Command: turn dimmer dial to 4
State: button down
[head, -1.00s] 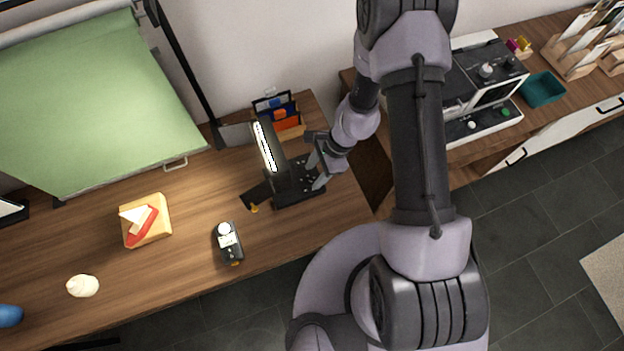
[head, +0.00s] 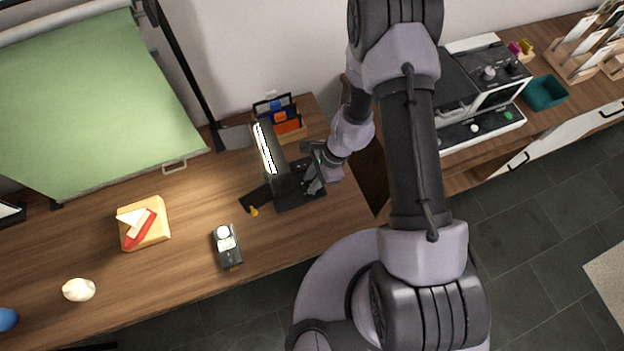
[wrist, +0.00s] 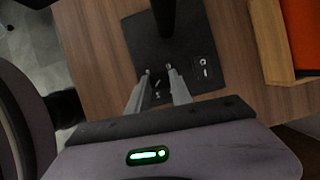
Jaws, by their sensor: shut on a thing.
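A black lamp stands on the wooden table with its light bar (head: 266,150) lit. Its flat black base (head: 300,200) also shows in the wrist view (wrist: 192,40), with a dark post rising from it and small white markings on its face. My gripper (head: 314,176) is down at the right part of this base. In the wrist view my gripper (wrist: 159,72) has its two fingers close together at the base's face, shut on the small dimmer dial. The dial is mostly hidden between the fingertips, and its setting cannot be read.
An organizer with blue and orange items (head: 283,118) stands behind the lamp. A light meter (head: 227,247) and a yellow box (head: 143,224) lie to the left. A green backdrop (head: 95,105) fills the back left.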

jog(key=shift+f+b, duration=0.15)
jog(key=shift+b, duration=0.15)
jog(key=m+b, duration=0.1)
jog(key=b, duration=0.1)
jog(key=m+t+b, duration=0.1)
jog(key=b, duration=0.2)
jog(key=shift+f+m, duration=0.25)
jog(key=shift+m, duration=0.05)
jog(key=m+b, duration=0.1)
jog(key=b, duration=0.1)
jog(key=m+t+b, duration=0.1)
jog(key=b, duration=0.1)
jog(key=shift+s+r+m+b, duration=0.2)
jog(key=shift+m+b, duration=0.2)
jog(key=shift+r+m+b, duration=0.1)
jog(key=shift+m+b, duration=0.2)
jog(key=shift+b, duration=0.1)
jog(key=shift+r+t, duration=0.1)
jog(key=shift+t, duration=0.2)
jog(key=c, duration=1.1)
grip_release()
jog(key=shift+c, duration=0.2)
